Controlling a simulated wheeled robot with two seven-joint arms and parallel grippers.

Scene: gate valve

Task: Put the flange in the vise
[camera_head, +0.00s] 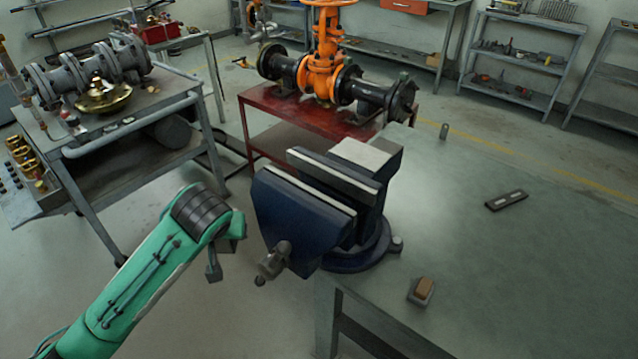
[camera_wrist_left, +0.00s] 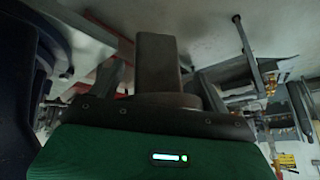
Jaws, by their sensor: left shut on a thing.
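The blue vise (camera_head: 300,222) is mounted at the near left corner of the grey-green bench, with pale jaw edges on top and its screw handle at the front. My left gripper (camera_head: 215,265) is low, left of the vise and apart from it in the head view. The flange is hidden in the head view. Dark blue vise parts (camera_wrist_left: 15,85) fill the left wrist view's left edge. My right gripper is out of view.
The bench top (camera_head: 470,220) is mostly clear, with a dark flat bar (camera_head: 506,200) and a small brown-topped block (camera_head: 421,291). An orange gate valve (camera_head: 325,65) stands on a red table behind the vise. A pipe-laden cart (camera_head: 110,133) stands at left.

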